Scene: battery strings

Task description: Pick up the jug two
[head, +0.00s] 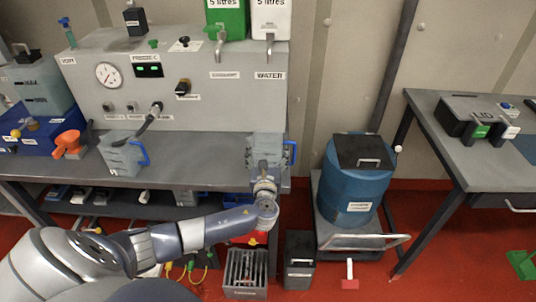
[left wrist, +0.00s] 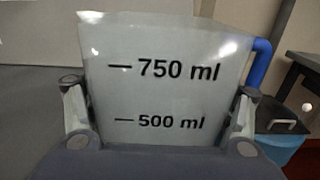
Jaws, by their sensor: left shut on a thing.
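A translucent grey jug with a blue handle (head: 268,148) is at the right end of the bench, below the WATER label. My left gripper (head: 265,178) is shut on this jug from the front. In the left wrist view the jug (left wrist: 165,95) fills the middle between both fingers, with 750 ml and 500 ml marks facing me and its blue handle at the right. It looks upright. I cannot tell whether its base touches the bench. A second similar jug with a blue handle (head: 122,157) stands further left on the bench. My right gripper is not in view.
A grey panel with a gauge (head: 109,75) stands behind the jugs. Green (head: 228,18) and white (head: 271,20) 5 litre containers with taps sit above. A blue drum (head: 350,185) stands on a trolley to the right.

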